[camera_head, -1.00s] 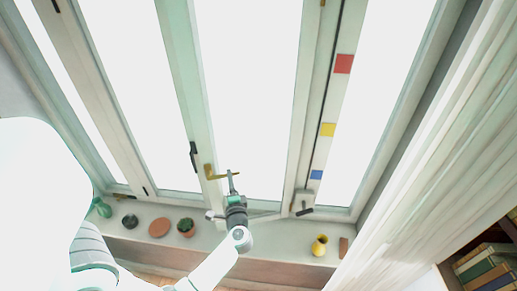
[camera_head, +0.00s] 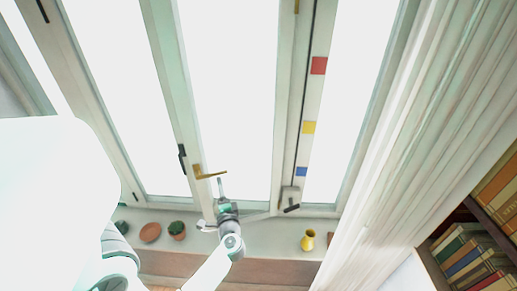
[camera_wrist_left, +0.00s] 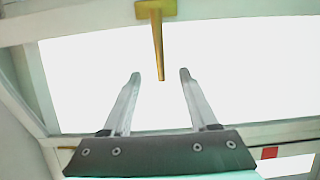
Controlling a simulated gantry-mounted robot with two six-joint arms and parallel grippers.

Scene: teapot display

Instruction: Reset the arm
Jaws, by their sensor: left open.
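My left gripper (camera_head: 221,184) is in front of the window, its tips just below a brass window handle (camera_head: 208,174) in the head view. In the left wrist view the gripper (camera_wrist_left: 160,76) is open, with its two fingers apart. The brass handle (camera_wrist_left: 158,40) hangs down from the top of that view, and its free end lies between the fingertips in the picture. I see no contact between fingers and handle. The fingers hold nothing. My right gripper is not in view.
On the sill are a yellow jug (camera_head: 308,240), a cactus pot (camera_head: 176,230), a terracotta disc (camera_head: 150,232) and a dark round item (camera_head: 122,227). A dark handle (camera_head: 182,159) is on the frame. A curtain (camera_head: 420,130) and bookshelf (camera_head: 470,255) stand at right.

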